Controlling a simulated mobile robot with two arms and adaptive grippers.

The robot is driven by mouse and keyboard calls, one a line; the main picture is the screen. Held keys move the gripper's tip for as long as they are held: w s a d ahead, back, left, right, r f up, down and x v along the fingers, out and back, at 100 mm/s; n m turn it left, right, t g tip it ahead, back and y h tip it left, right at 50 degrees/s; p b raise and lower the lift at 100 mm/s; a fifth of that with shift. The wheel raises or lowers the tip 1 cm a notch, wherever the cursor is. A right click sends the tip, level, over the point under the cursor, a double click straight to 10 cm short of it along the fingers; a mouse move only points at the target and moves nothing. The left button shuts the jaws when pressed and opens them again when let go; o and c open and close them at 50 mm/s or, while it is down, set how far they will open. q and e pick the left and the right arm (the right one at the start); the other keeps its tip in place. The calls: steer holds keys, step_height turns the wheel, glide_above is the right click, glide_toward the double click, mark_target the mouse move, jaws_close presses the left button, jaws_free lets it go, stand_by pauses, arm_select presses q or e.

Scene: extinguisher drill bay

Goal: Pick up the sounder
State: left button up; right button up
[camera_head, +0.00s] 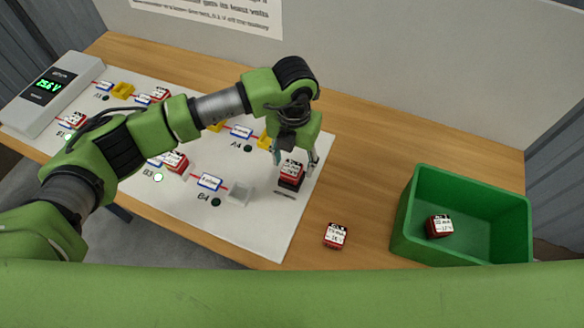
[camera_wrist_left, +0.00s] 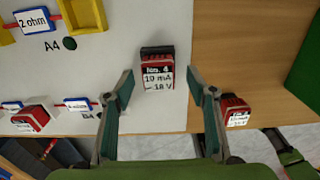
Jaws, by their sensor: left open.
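A red block with a white label and dark top (camera_head: 291,176), which I take to be the sounder, sits near the right edge of the white board (camera_head: 262,225). In the left wrist view the block (camera_wrist_left: 157,70) shows label text with "10 mA" and "18 V". My left gripper (camera_head: 296,160) is right over it, fingers open. In the left wrist view the fingertips (camera_wrist_left: 160,82) stand to either side of the block, with gaps on both sides. Similar red blocks are on the table (camera_head: 335,235) and in the green bin (camera_head: 439,226).
The green bin (camera_head: 412,205) stands at the right of the wooden table (camera_head: 365,165). A clear holder (camera_head: 239,194) is left of the block on the board. A grey meter (camera_head: 50,92) with green digits is at far left. More red blocks sit on the board.

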mark_target(292, 168)
arm_select(q)
steer(key=shift+s+a+f+p, duration=0.15)
steer(key=shift+f+p, duration=0.1)
steer(key=shift+f, duration=0.25)
steer(key=shift+s+a+f+p, duration=0.1)
steer(key=shift+f+p, duration=0.1)
steer(key=shift+f, duration=0.3)
steer(key=shift+w+f, duration=0.15)
steer(key=shift+f, duration=0.45)
steer(key=c, duration=1.3)
steer(key=shift+o, duration=0.2)
